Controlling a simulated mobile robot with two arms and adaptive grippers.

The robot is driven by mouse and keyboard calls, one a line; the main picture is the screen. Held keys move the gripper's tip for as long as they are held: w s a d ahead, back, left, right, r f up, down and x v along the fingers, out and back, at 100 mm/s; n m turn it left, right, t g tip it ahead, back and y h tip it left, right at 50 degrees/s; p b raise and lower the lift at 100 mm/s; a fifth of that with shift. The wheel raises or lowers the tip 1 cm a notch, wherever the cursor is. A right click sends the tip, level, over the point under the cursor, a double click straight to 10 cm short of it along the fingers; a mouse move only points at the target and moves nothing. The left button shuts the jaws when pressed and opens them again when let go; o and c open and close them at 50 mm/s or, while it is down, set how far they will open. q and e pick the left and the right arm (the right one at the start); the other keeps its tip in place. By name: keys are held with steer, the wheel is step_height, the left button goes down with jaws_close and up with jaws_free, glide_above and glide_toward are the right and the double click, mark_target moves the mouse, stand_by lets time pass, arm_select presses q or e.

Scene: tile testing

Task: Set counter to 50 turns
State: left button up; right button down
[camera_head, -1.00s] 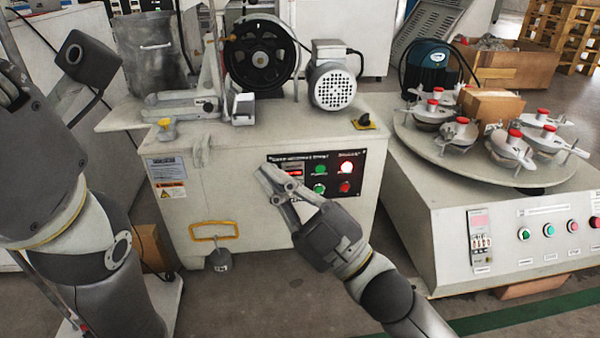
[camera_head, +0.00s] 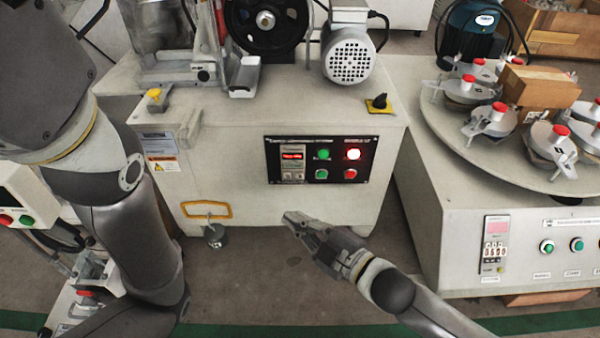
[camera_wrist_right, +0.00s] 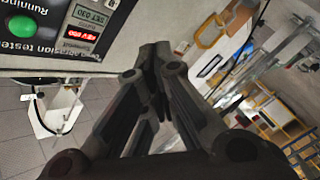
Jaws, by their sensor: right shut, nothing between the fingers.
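The counter (camera_head: 292,163) sits on the left of the black control panel (camera_head: 337,161) on the cream machine's front. It has a red lit display above a grey display. In the right wrist view the counter (camera_wrist_right: 90,24) is at the upper left, seen upside down; its grey part seems to read SET 030, small and blurred. My right gripper (camera_head: 291,217) is shut and empty, below the panel and apart from it. Its closed fingertips (camera_wrist_right: 157,52) fill the middle of the wrist view. My left arm hangs at the left; its gripper is not visible.
Green and red buttons, one lit (camera_head: 353,154), sit right of the counter. A yellow handle (camera_head: 206,209) is on the machine's lower front. A black knob (camera_head: 378,103) is on its top. The turntable machine (camera_head: 490,165) stands close on the right. The floor in front is free.

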mark_target(299, 175)
steer(key=w+b, duration=0.1)
steer(key=w, duration=0.8)
steer(key=shift+b, duration=0.4)
stand_by(1.0)
steer(key=shift+r, duration=0.1)
steer(key=shift+w+p, duration=0.35)
